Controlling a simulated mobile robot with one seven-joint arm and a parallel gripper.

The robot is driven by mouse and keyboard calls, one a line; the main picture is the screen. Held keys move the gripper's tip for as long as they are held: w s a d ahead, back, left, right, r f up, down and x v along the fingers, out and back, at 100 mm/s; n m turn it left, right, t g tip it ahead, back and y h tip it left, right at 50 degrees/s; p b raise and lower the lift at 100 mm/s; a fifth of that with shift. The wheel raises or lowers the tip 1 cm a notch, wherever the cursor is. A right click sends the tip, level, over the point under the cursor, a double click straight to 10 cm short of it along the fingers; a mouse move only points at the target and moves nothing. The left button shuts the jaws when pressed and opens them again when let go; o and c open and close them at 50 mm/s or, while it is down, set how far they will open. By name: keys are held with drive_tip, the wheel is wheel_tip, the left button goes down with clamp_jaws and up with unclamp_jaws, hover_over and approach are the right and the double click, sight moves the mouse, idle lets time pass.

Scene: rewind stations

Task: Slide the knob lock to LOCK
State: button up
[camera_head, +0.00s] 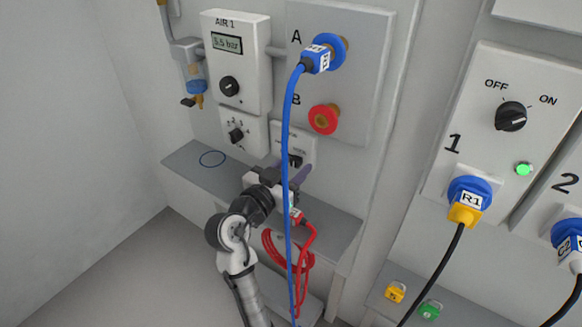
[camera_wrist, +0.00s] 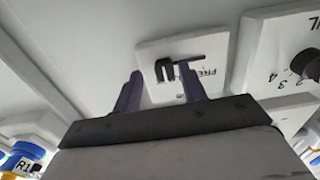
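The knob lock is a small pale plate (camera_head: 308,148) with a black slider (camera_head: 295,160), low on the wall panel, just right of the regulator's lower dial in the head view. In the wrist view the plate (camera_wrist: 222,50) shows partly legible lettering that seems to start "FRE", and the black slider (camera_wrist: 182,61) is in front of it. My gripper (camera_head: 292,172) is at the plate's lower edge. In the wrist view its two dark purple fingers (camera_wrist: 161,70) stand apart, with the slider near their tips. Contact cannot be told. The slider's exact position is unclear.
A blue hose (camera_head: 287,130) hangs from port A and crosses in front of my gripper. The red port B (camera_head: 323,119) is above right. The AIR 1 regulator (camera_head: 235,60) is above left.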

drive_tip(key=shift+a, duration=0.1)
drive_tip(key=shift+s+a, duration=0.15)
drive_tip(key=b+v, duration=0.2)
drive_tip(key=v, duration=1.1)
drive_tip(key=shift+s, duration=0.2)
drive_tip(key=shift+a, duration=0.1)
